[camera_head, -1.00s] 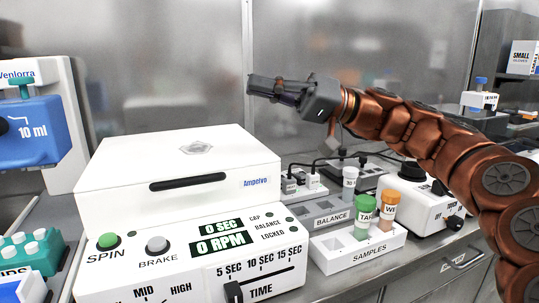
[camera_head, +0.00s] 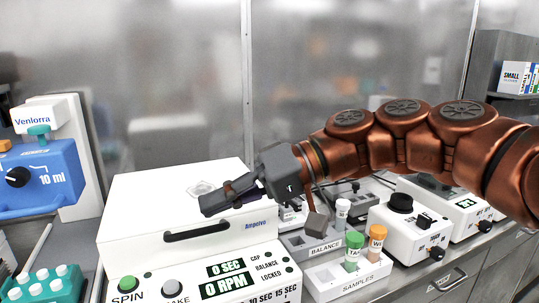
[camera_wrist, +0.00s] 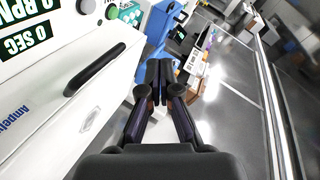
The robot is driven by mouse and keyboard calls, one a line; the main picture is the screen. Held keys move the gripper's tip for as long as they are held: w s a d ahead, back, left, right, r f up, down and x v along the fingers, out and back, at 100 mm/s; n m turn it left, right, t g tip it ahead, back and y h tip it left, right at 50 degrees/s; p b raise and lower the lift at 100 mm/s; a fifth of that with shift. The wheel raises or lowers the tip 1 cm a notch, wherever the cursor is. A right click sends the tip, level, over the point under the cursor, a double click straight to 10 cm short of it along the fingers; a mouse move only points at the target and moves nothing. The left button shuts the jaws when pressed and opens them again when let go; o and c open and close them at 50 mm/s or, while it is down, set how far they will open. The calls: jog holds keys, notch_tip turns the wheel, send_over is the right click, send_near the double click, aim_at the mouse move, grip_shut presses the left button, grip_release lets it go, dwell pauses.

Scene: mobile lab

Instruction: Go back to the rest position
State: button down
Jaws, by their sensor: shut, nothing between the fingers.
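My gripper (camera_head: 212,203) is shut and empty. In the head view it reaches in from the right and hangs over the right part of the white centrifuge lid (camera_head: 150,205), pointing left. I cannot tell how far above the lid it is. In the wrist view the closed fingers (camera_wrist: 160,75) are seen end to end, with the centrifuge (camera_wrist: 70,85) on the left side of the picture. The lid is down, and its display (camera_head: 226,278) reads 0 SEC and 0 RPM.
Right of the centrifuge stand a grey balance rack (camera_head: 300,245) and a white samples rack (camera_head: 330,285) with a green-capped tube (camera_head: 354,245) and an orange-capped tube (camera_head: 377,240). White devices (camera_head: 410,230) stand further right. A blue 10 ml dispenser (camera_head: 40,180) is at left.

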jog(key=s+d+f+m+h+p, duration=0.4)
jog(key=s+d+h+p, duration=0.3)
jog(key=d, duration=0.5)
jog(key=s+d+f+m+h+p, duration=0.3)
jog(key=s+d+f+h+p, duration=0.2)
jog(key=s+d+p, duration=0.5)
jog(key=d+h+p, duration=0.1)
jog(key=d+p, duration=0.1)
jog(key=d, duration=0.1)
jog(key=shift+s+d+f+m+t+h, duration=0.25)
jog(key=shift+s+f+m+t+h, duration=0.1)
jog(key=shift+f+m+t+h, duration=0.05)
jog(key=shift+d, duration=0.1)
